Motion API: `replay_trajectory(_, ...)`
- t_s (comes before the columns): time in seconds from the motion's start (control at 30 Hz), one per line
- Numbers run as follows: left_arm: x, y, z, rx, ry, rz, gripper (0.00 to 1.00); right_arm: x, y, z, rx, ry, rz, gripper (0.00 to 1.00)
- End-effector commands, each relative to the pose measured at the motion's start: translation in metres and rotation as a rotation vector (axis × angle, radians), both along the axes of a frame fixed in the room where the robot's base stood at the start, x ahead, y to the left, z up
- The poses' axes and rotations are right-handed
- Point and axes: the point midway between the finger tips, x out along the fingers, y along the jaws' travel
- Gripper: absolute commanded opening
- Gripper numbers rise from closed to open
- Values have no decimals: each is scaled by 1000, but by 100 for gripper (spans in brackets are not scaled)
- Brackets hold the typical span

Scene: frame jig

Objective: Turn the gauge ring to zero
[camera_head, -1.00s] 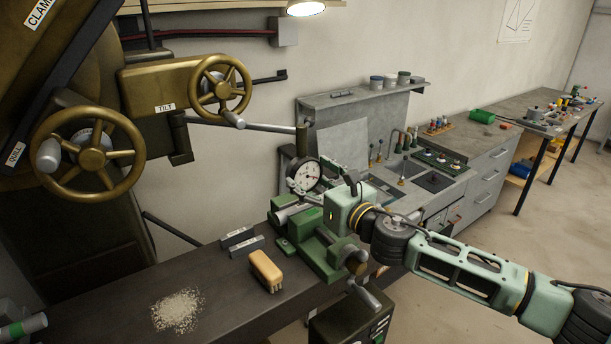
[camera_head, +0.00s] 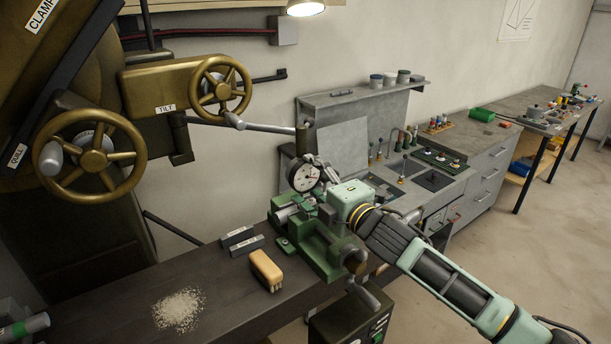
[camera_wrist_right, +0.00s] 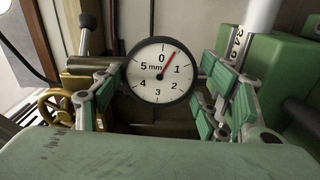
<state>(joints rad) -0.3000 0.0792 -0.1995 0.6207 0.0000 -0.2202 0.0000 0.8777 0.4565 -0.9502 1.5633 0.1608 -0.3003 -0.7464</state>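In the right wrist view the gauge (camera_wrist_right: 160,72) faces me, marked 0 to 5 mm. Its red needle points between 0 and 1, and the 0 mark is near the top. My right gripper (camera_head: 327,189) is just right of the gauge. In the wrist view its green-padded fingers (camera_wrist_right: 160,88) are open on either side of the dial, with gaps to the rim. The depth between fingertips and ring is hard to judge. My left gripper is not seen.
The green vise (camera_head: 317,256) stands on the dark bench (camera_head: 225,292) below the gauge. A brush (camera_head: 266,269), two labelled blocks and pale chips (camera_head: 179,309) lie to the left. A brass-wheeled machine (camera_head: 95,160) stands at left, its lever reaching toward the gauge post.

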Motion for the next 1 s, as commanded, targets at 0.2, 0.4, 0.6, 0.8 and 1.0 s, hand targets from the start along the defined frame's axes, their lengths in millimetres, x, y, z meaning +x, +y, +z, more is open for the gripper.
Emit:
replay_trajectory(0.2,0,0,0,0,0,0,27,0,-1,0,-7,-5,-1,75)
replay_trajectory(0.4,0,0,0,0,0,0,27,0,-1,1,-8,-7,-1,75)
replay_trajectory(0.6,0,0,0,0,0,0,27,-2,-4,0,-10,-7,-2,75)
replay_trajectory(0.8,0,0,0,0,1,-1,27,-21,-17,0,-11,-7,-1,75)
replay_trajectory(1.0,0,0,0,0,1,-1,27,-41,-31,0,-11,-8,-2,75)
